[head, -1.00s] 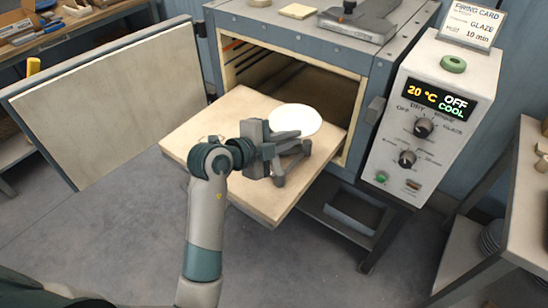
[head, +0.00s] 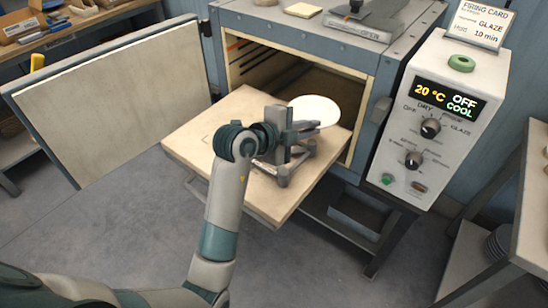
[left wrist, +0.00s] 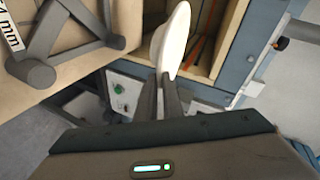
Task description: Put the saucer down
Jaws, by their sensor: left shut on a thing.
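The white saucer (head: 316,109) is held by its edge in my left gripper (head: 303,133), above the back right part of the pulled-out shelf (head: 203,122), near the open oven chamber. In the left wrist view the saucer (left wrist: 174,38) shows nearly edge-on between the two dark fingers (left wrist: 167,88), which are shut on its rim. A grey stand (left wrist: 62,48) is on the shelf beside the gripper; in the head view the gripper partly covers it. I cannot tell whether the saucer touches anything below. My right gripper is not in view.
The oven (head: 300,45) stands behind the shelf, with its door (head: 107,105) swung open at the left. The control box (head: 440,125) on the right reads 20 °C, OFF, COOL. The left part of the shelf is bare. A side table (head: 515,205) stands at the far right.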

